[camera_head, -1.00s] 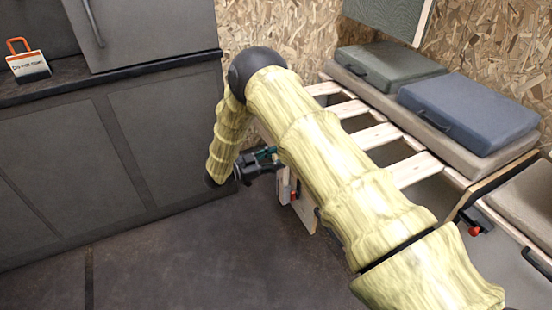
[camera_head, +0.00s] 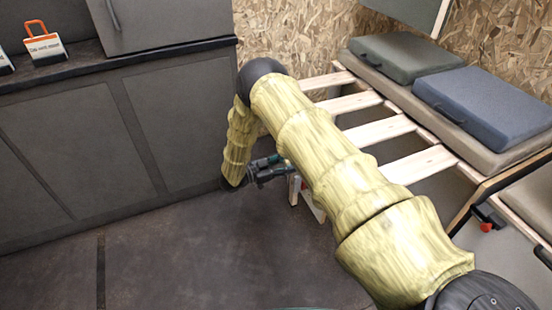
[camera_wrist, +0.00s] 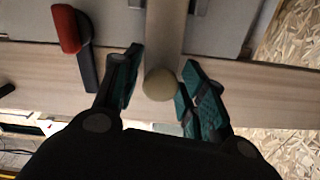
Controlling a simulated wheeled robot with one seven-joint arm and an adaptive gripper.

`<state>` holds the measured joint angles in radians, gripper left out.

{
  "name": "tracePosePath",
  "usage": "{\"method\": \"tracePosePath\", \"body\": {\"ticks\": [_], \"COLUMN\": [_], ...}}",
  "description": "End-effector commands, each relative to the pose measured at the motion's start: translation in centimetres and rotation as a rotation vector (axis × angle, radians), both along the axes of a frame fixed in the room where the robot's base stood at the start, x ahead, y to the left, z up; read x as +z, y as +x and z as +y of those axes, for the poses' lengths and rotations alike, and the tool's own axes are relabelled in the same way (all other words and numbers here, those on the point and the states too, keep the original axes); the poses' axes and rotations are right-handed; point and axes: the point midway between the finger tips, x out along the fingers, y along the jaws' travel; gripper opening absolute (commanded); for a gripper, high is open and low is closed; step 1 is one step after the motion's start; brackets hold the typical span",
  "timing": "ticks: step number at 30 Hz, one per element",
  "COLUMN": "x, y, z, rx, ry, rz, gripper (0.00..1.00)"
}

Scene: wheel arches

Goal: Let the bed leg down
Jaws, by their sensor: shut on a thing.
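The bed frame is pale wood with several slats (camera_head: 372,131) on the right of the head view. A pale wooden bed leg (camera_head: 312,206) shows under its near end, partly hidden by my arm. My gripper (camera_head: 284,163) is at the top of this leg, low beside the frame end. In the wrist view, my gripper (camera_wrist: 160,88) has one finger on each side of a pale round-ended piece (camera_wrist: 160,84), which I take as part of the leg. A red-ended black lever (camera_wrist: 68,30) lies left of the fingers on a wooden board (camera_wrist: 262,84).
Cushions and cases (camera_head: 485,105) rest on the bed's far side. Another red catch (camera_head: 486,226) is at the right. The dark floor (camera_head: 200,250) in front is clear.

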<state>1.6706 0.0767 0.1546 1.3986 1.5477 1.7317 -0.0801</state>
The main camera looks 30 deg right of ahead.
Motion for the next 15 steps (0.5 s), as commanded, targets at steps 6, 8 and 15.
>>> {"method": "tracePosePath", "body": {"ticks": [6,8,15], "x": [0.14,0.15,0.10], "y": [0.25,0.26,0.13], "z": [-0.02,-0.01,-0.11], "rx": [0.002,0.002,0.001], "ry": [0.001,0.001,0.000], "rz": [-0.010,-0.010,-0.007], "gripper": [0.00,0.00,0.51]}}
